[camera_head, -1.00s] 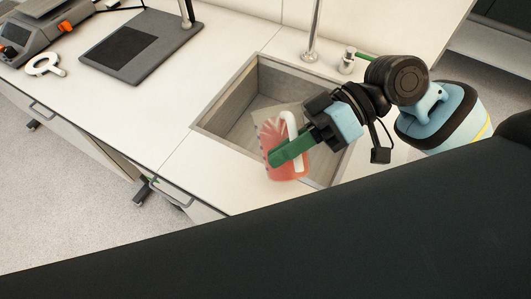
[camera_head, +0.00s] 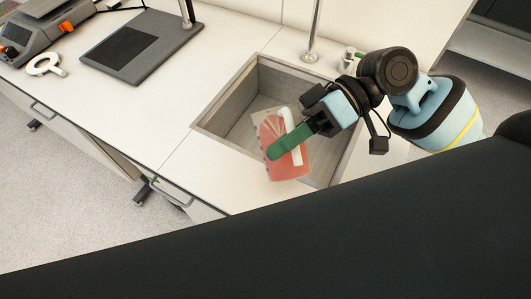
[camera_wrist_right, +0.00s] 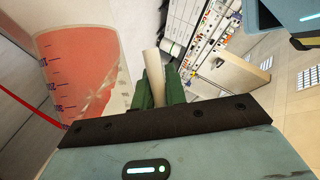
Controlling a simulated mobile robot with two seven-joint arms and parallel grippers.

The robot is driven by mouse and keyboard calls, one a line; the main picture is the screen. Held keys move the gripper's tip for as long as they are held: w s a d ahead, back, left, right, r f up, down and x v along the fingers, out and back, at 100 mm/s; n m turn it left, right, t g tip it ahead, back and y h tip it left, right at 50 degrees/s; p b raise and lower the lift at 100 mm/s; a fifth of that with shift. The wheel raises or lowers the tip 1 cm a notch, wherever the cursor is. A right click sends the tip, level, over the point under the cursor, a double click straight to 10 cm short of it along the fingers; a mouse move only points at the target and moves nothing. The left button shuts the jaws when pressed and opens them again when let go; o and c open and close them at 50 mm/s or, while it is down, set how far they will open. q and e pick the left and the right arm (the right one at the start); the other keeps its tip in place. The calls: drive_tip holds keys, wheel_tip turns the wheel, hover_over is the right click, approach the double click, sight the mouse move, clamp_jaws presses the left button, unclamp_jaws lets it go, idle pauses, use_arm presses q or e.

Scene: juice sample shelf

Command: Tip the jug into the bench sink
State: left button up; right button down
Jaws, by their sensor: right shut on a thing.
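The jug (camera_head: 284,162) is clear with red liquid inside and a white handle. In the head view it is over the front part of the bench sink (camera_head: 232,115), a grey rectangular basin. My right gripper (camera_head: 290,141), with green fingers, is shut on the jug's handle. In the right wrist view the jug (camera_wrist_right: 82,72) is on the left, with scale marks on its wall and the liquid surface slanting across it. The handle (camera_wrist_right: 153,75) stands between the green fingers (camera_wrist_right: 160,88). The jug looks tilted. My left gripper is not in view.
A tap (camera_head: 314,35) rises behind the sink, with a small fitting (camera_head: 349,57) beside it. A grey stand (camera_head: 140,46), a white ring-shaped item (camera_head: 46,64) and a grey device (camera_head: 35,30) are at the left. The counter (camera_head: 150,105) left of the sink is clear.

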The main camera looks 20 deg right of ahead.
sight(274, 122)
drive_tip(key=shift+w+f, duration=0.1)
drive_tip(key=shift+w, duration=0.1)
drive_tip(key=shift+f, duration=0.1)
drive_tip(key=shift+w+m, duration=0.2)
drive_tip(key=shift+m, duration=0.1)
drive_tip(key=shift+f+g, duration=0.15)
drive_tip(key=shift+g, duration=0.15)
drive_tip(key=shift+w+f, duration=0.15)
idle(0.5)
drive_tip(key=shift+w+m+g+p, duration=0.5)
drive_tip(key=shift+w+m+p, duration=0.05)
drive_tip(key=shift+w+m, duration=0.25)
idle(1.5)
drive_tip(key=shift+w+y, duration=0.3)
drive_tip(key=shift+w, duration=0.1)
drive_tip(key=shift+w+m, duration=0.25)
drive_tip(key=shift+m, duration=0.05)
drive_tip(key=shift+w+f+g, duration=0.1)
drive_tip(key=shift+w+g, duration=0.2)
drive_tip(key=shift+w, duration=0.3)
